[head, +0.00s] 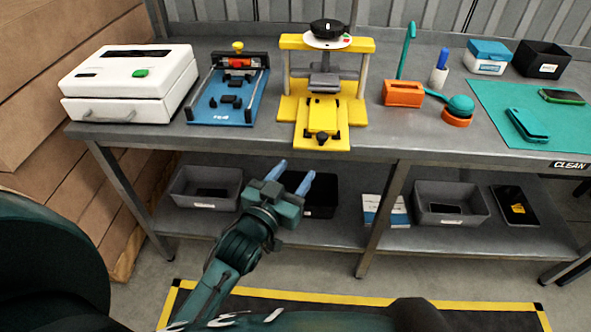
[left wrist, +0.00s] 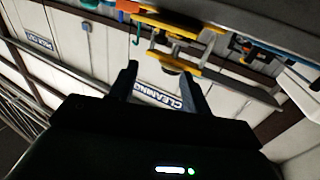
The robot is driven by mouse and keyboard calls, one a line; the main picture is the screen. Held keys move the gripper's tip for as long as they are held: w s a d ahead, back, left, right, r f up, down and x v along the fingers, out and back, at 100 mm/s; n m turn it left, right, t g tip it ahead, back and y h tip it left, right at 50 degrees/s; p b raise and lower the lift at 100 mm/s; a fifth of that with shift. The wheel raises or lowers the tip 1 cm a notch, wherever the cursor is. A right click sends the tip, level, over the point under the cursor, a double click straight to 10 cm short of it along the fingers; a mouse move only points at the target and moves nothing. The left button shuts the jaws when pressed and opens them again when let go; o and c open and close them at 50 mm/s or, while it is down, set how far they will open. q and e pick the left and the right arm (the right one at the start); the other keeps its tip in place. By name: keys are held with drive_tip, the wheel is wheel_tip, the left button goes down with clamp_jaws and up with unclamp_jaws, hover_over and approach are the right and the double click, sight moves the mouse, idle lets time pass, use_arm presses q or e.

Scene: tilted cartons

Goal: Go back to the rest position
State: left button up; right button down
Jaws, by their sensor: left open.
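My left gripper (head: 291,178) is open and empty in the head view. It is raised in front of the workbench's lower shelf, with its two blue fingertips spread apart. In the left wrist view the same gripper (left wrist: 163,82) shows two dark fingers apart with nothing between them. Beyond them are a wall with a "CLEANING" sign and the yellow fixture, seen tilted. My right gripper is not seen in either view.
The grey workbench (head: 450,152) holds a white box machine (head: 130,85), a blue fixture (head: 228,95), a yellow press (head: 322,112) and a teal mat (head: 500,125). Grey bins (head: 450,203) stand on the lower shelf. Wooden boards (head: 60,80) stand at left.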

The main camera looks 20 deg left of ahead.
use_arm(q)
drive_tip(key=s+d+f+m+g+h+p, duration=0.1)
drive_tip(key=s+d+f+g, duration=0.2)
drive_tip(key=s+f+g, duration=0.4)
drive_tip(key=s+f, duration=0.7)
drive_tip(key=s, duration=0.3)
drive_tip(key=shift+d+f+m+h, duration=0.2)
drive_tip(key=shift+f+m+h, duration=0.1)
drive_tip(key=shift+m, duration=0.1)
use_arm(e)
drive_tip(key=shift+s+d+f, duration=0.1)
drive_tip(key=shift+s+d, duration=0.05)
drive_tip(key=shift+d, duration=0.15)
